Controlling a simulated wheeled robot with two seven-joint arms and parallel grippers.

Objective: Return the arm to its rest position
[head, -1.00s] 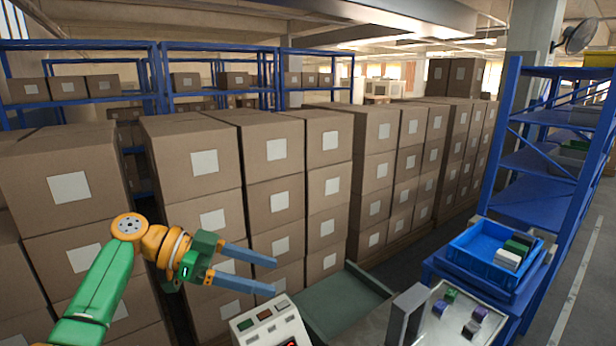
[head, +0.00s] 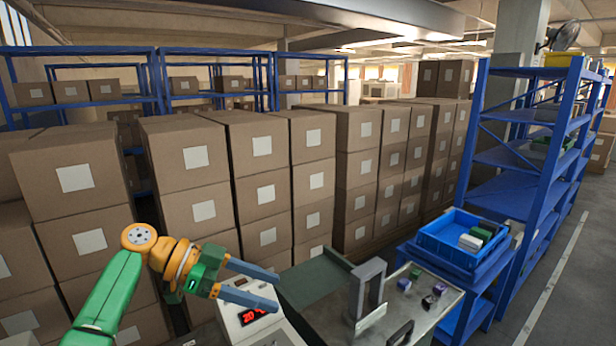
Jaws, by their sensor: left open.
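My left arm, green and orange, comes in from the lower left of the head view. My left gripper (head: 277,287) has two blue-grey fingers, spread apart with nothing between them. It appears in front of the white control box (head: 258,318), which has a red lit display. I cannot tell how far above the box the fingers are. My right gripper is not in view.
A green-grey belt (head: 313,279) leads to a grey upright frame (head: 367,290). Right of it, a metal tray (head: 425,312) holds several small blocks. A blue crate (head: 440,241) stands beside the blue shelving (head: 511,189). Stacked cartons (head: 190,160) fill the back.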

